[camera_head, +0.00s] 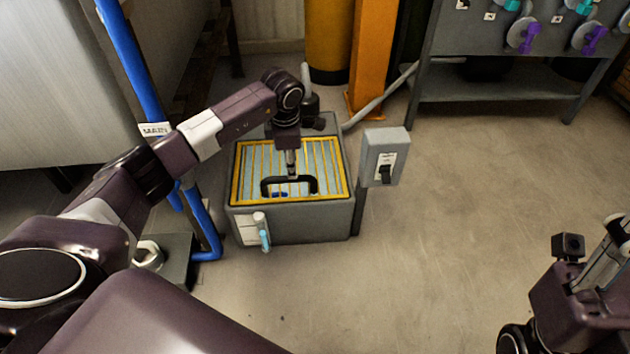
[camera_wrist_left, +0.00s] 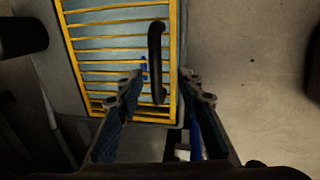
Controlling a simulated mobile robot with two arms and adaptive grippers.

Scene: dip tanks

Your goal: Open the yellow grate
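The yellow grate (camera_head: 333,165) lies flat and closed on top of a grey tank (camera_head: 300,224). A black arched handle (camera_head: 264,187) stands up from the grate near its front side. My left gripper (camera_head: 291,172) points down over the handle. In the left wrist view, the fingers of my left gripper (camera_wrist_left: 160,82) are apart, with the handle (camera_wrist_left: 156,40) between their lines and the yellow grate (camera_wrist_left: 110,14) below. I cannot tell whether they touch it. Part of my right arm shows at the lower right; its fingers are not clearly seen.
A grey switch box (camera_head: 383,150) stands on a post at the tank's right. A small lever with a light-blue handle (camera_head: 265,239) is on the tank's front. A blue pipe (camera_head: 135,65) rises on the left. The floor (camera_head: 450,210) to the right is clear.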

